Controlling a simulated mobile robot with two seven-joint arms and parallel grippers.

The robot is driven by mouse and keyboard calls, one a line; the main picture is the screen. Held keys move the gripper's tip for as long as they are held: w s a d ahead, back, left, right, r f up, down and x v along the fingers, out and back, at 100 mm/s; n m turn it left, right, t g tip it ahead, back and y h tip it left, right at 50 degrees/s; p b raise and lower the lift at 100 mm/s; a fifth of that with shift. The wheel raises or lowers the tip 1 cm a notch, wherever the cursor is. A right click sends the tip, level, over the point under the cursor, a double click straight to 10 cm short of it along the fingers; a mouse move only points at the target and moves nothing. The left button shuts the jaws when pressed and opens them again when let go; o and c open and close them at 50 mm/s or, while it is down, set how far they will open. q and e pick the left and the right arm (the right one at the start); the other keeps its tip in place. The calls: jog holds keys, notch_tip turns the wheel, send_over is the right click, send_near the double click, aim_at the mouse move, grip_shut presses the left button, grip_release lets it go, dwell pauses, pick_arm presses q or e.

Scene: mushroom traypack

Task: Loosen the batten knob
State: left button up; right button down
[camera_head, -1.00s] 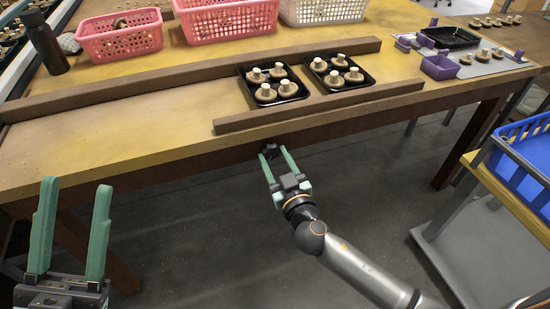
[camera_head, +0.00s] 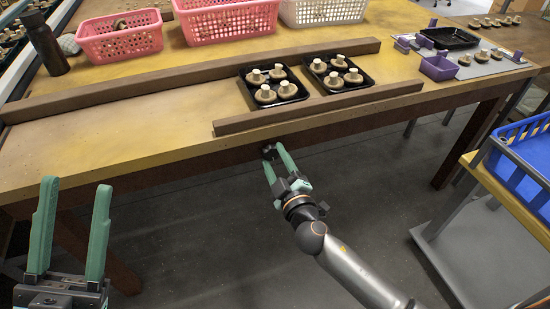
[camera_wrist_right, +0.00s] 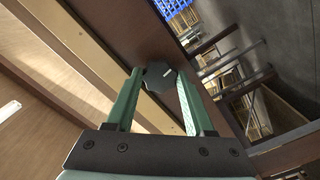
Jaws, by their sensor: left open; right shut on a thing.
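The batten knob (camera_head: 269,152) is a small dark knob on the front apron of the table, below the front batten (camera_head: 320,106). In the right wrist view the knob (camera_wrist_right: 160,76) is a dark, many-sided disc with a short pale mark. My right gripper (camera_head: 275,160) is shut on it, one finger on each side; its fingers (camera_wrist_right: 157,90) also show in the right wrist view. My left gripper (camera_head: 72,195) is open and empty at the lower left, in front of the table.
Two black trays of mushrooms (camera_head: 250,93) (camera_head: 372,80) sit between the front batten and the long rear batten (camera_head: 190,80). Pink baskets (camera_head: 122,45) stand behind. A cart with a blue crate (camera_head: 535,150) stands at the right. The floor below the apron is clear.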

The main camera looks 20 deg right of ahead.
jog(key=n+p, duration=0.1)
jog(key=n, duration=0.5)
jog(key=shift+r, duration=0.15)
jog(key=n+p, duration=0.1)
jog(key=n, duration=0.3)
jog(key=shift+r+n+p, duration=0.1)
jog(key=shift+n+p, duration=0.3)
jog(key=shift+n, duration=0.5)
jog(key=n+p, duration=0.2)
jog(key=n, duration=0.4)
jog(key=n+p, duration=0.2)
jog(key=n, duration=0.3)
jog(key=shift+w, duration=0.1)
pick_arm(q)
jog(key=w+f+n+g+y, duration=0.2)
jog(key=f+y, duration=0.1)
jog(key=f, duration=0.3)
jog(key=w+a+f+n+g+y, duration=0.1)
jog(key=w+f+n+g+y, duration=0.1)
jog(key=f, duration=0.5)
jog(key=w+a+f+n+g+y, duration=0.1)
jog(key=w+f+n+g+y, duration=0.1)
jog(key=f+n+y, duration=0.2)
jog(key=shift+w+f+g+y, duration=0.3)
jog(key=shift+f+y, duration=0.7)
jog(key=shift+f, duration=0.5)
pick_arm(e)
jog(key=shift+n, duration=0.3)
pick_arm(q)
jog(key=shift+a, duration=0.1)
